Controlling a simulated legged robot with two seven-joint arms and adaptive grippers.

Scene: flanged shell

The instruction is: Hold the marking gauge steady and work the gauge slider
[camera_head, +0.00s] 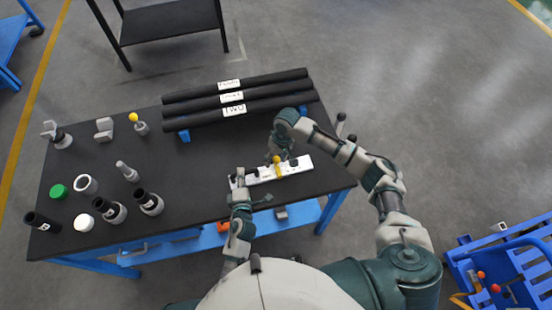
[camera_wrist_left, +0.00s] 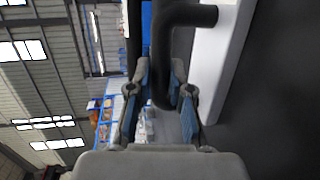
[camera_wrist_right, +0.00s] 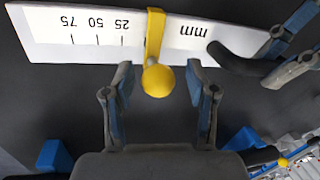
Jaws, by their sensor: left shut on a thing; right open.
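The marking gauge (camera_head: 296,168) is a white bar with a millimetre scale, lying near the table's front edge. My left gripper (camera_head: 238,183) is shut on the black handle (camera_wrist_left: 187,16) at its left end; the right wrist view also shows this handle (camera_wrist_right: 240,63) and the gripper's fingers. The gauge slider (camera_wrist_right: 155,32) is a yellow band around the bar with a round yellow knob (camera_wrist_right: 158,81), standing between the 25 mark and the "mm" lettering. My right gripper (camera_wrist_right: 160,75) is open, its fingers on either side of the knob with gaps to both.
Three black labelled tubes (camera_head: 235,97) lie on blue supports behind the gauge. Several grey and white parts, a green cap (camera_head: 58,191) and a yellow-topped part (camera_head: 140,127) stand on the left of the table. The table (camera_head: 205,180) is bare between them and the gauge.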

